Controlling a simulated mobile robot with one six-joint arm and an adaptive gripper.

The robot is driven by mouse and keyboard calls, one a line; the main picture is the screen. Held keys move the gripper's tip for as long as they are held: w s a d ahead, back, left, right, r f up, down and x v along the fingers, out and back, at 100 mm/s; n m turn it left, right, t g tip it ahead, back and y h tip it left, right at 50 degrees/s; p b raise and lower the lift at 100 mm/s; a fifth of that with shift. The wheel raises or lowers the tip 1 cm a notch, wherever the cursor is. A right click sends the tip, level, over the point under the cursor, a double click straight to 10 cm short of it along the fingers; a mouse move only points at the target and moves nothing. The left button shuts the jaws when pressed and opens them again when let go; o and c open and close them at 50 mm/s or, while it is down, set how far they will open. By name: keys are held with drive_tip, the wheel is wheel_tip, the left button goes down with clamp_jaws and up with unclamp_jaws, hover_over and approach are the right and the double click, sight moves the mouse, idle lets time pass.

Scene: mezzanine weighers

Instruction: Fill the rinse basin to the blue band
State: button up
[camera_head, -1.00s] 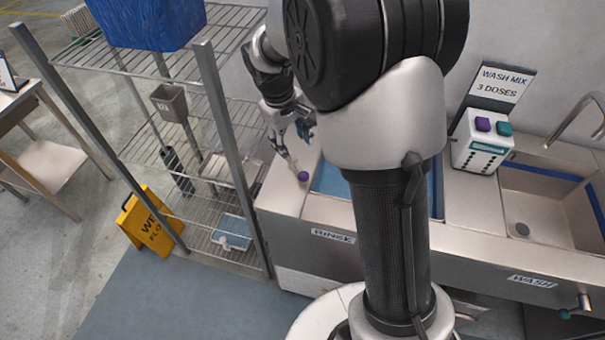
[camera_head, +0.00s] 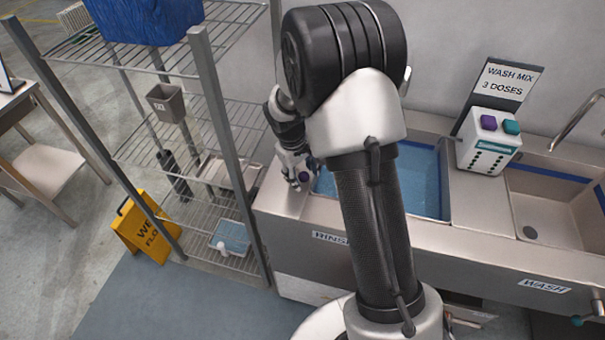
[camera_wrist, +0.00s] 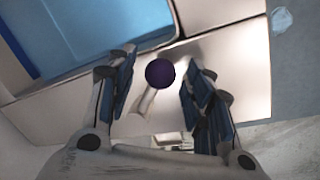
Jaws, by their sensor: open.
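The rinse basin (camera_head: 312,211) holds blue water (camera_head: 412,185), partly hidden behind my arm. A dark blue band (camera_wrist: 19,48) runs along its far wall in the wrist view; I cannot tell exactly how the water stands against it. A tap lever (camera_wrist: 147,101) with a dark purple knob (camera_wrist: 160,73) stands on the steel ledge beside the basin. The knob also shows in the head view (camera_head: 304,177). My gripper (camera_wrist: 160,70) is open, its fingers on either side of the knob, with gaps between. The gripper also shows at the ledge in the head view (camera_head: 296,178).
The wash basin (camera_head: 560,212) and a dispenser (camera_head: 487,152) with purple and teal buttons are at right. A wire shelf (camera_head: 190,150) stands close on the left, with a yellow wet-floor sign (camera_head: 142,232) beside it.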

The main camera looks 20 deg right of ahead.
clamp_jaws()
idle(0.6)
